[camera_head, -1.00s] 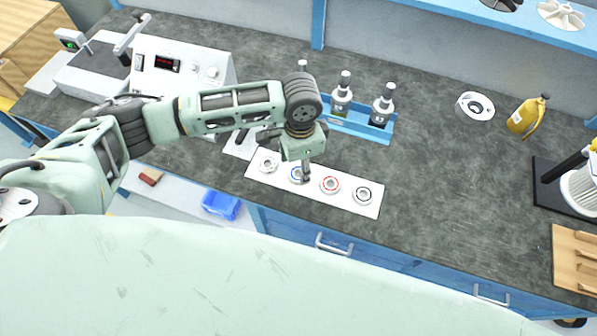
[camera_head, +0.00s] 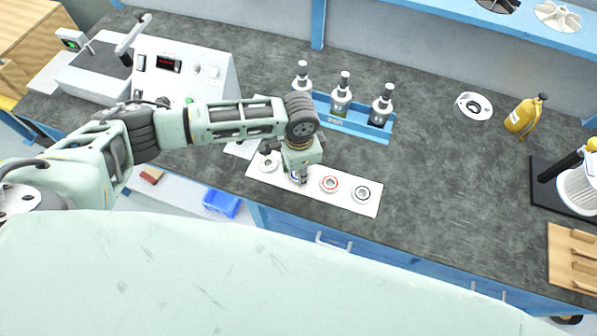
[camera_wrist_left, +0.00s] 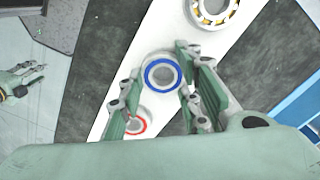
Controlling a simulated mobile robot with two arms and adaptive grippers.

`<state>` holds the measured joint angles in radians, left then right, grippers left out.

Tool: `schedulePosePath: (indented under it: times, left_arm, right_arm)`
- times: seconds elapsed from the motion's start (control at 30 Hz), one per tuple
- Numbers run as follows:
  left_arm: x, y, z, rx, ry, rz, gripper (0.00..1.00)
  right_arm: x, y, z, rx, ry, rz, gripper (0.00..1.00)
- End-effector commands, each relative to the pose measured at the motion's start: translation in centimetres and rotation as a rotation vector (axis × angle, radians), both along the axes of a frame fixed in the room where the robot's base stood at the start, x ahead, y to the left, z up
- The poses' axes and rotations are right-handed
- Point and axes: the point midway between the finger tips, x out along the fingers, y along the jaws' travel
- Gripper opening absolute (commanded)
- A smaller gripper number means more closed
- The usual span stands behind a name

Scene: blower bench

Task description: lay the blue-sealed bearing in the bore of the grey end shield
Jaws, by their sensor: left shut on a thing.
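The blue-sealed bearing (camera_wrist_left: 162,74) shows its blue ring in the left wrist view, between the fingers of my left gripper (camera_wrist_left: 158,85). My left gripper is shut on it, at the white strip. In the head view my left gripper (camera_head: 298,179) points down over the strip and mostly hides this bearing. The grey end shield (camera_head: 463,103), a round light plate with a dark bore, lies on the bench at the right, well away from the gripper.
The white strip (camera_head: 345,199) also bears a red-sealed bearing (camera_head: 329,184), a dark-sealed one (camera_head: 362,194) and an open one (camera_head: 267,163). Bottles stand in a blue rack (camera_head: 345,127) behind. A yellow bottle (camera_head: 520,117) stands right of the shield. The bench between is clear.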

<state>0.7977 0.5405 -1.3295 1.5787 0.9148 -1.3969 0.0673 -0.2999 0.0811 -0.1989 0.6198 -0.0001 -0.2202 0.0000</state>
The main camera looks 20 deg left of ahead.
Motion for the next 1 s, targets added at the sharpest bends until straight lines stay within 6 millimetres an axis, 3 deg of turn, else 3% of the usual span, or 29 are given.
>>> schedulePosePath:
  times: [0.17, 0.47, 0.63, 0.77, 1.0]
  left_arm:
    - [0.0, 0.0, 0.0, 0.000, 0.000, 0.000, 0.03]
    - [0.0, 0.0, 0.2, -0.001, -0.001, 0.000, 0.02]
    - [0.1, -0.1, 1.6, -0.002, -0.002, -0.001, 0.02]
    - [0.2, 0.0, 3.8, -0.003, -0.005, -0.001, 0.02]
    - [1.8, -5.2, 6.9, -0.005, -0.003, -0.004, 0.02]
  right_arm:
    - [0.0, 0.2, 0.0, 0.002, -0.001, -0.001, 0.40]
    - [0.0, 0.3, -0.1, 0.004, 0.000, 0.000, 0.40]
    - [0.0, 0.3, -0.6, 0.004, 0.000, 0.000, 0.40]
    - [0.0, 0.3, -1.2, 0.004, 0.000, 0.000, 0.40]
    - [0.0, 0.3, -3.0, 0.003, 0.000, 0.001, 0.40]
